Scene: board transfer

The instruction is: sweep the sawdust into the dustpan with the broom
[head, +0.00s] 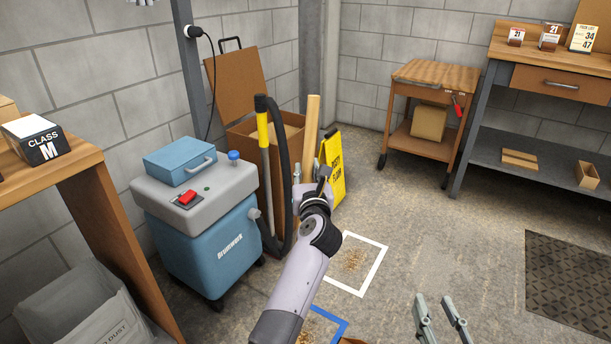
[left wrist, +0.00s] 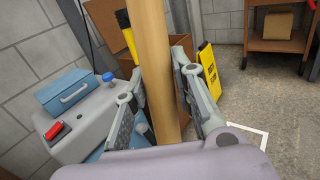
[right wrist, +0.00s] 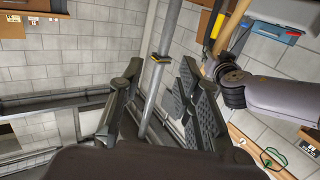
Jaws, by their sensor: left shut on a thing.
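My left gripper (head: 318,188) is shut on a thick, pale wooden handle (head: 310,128), which looks like the broom's. The handle also shows between the fingers in the left wrist view (left wrist: 153,60) and stands nearly upright. I cannot make out a broom head. Sawdust (head: 353,259) lies thinly inside a white square outline on the floor, with more sawdust (head: 304,338) inside a blue outline at the bottom edge, partly cut off. My right gripper (head: 441,311) is open and empty, low in the head view. I cannot identify a dustpan.
A blue-grey vacuum (head: 225,245) and a cardboard box (head: 242,143) stand at the left. A yellow sign (head: 334,165) is just behind the left gripper. A wooden cart (head: 436,76), workbench (head: 560,85) and dark mat (head: 570,285) are at the right. The middle floor is clear.

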